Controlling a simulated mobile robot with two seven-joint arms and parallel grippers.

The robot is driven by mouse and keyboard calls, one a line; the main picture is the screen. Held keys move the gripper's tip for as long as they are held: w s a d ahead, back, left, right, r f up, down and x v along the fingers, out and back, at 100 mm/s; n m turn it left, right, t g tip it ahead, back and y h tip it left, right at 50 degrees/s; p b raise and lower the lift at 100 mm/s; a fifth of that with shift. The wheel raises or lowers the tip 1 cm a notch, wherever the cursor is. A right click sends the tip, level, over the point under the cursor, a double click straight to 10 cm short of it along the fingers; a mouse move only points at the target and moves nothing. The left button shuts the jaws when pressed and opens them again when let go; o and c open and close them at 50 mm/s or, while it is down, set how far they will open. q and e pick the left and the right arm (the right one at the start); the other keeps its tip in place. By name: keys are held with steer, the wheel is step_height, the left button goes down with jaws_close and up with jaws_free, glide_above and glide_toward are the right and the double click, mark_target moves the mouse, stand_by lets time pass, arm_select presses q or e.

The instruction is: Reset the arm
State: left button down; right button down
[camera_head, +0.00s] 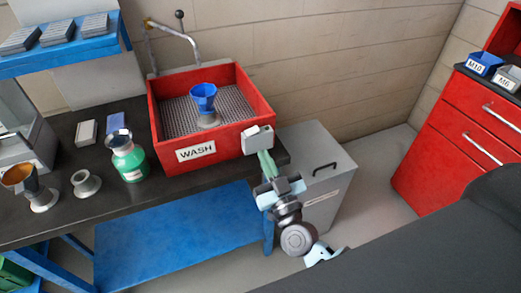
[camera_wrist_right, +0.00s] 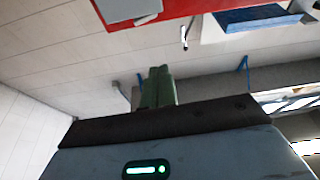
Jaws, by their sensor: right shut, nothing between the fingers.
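My right gripper (camera_head: 264,156) is in front of the right front corner of the red WASH bin. Its green fingers are together with nothing between them. In the right wrist view the shut fingers (camera_wrist_right: 158,88) point up the picture, with no object in them. My right arm reaches down from there past the bench's right end. My left gripper is out of view.
The red WASH bin (camera_head: 222,150) holds a blue funnel-like part (camera_head: 204,97). A light grey box (camera_head: 257,139) appears at its corner, close to my fingertips. A green-and-grey jar (camera_head: 128,160) stands on the dark bench (camera_head: 105,205). A grey cabinet (camera_head: 325,165) stands right of the bench.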

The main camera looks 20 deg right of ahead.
stand_by(0.5)
steer(key=s+a+f+n+g+y, duration=0.1)
steer(key=s+f+n+g+y, duration=0.15)
steer(key=s+f+g, duration=0.9)
steer(key=s+d+f+m+h, duration=0.1)
steer(key=s+d+f, duration=0.1)
steer(key=s+f, duration=0.6)
steer(key=s+d+f+g+h, duration=0.1)
steer(key=s+d+f, duration=0.1)
steer(key=s+f, duration=0.5)
steer(key=shift+s+f+m, duration=0.35)
steer(key=shift+s+f, duration=0.05)
steer(key=shift+s, duration=0.45)
steer(key=shift+g, duration=0.25)
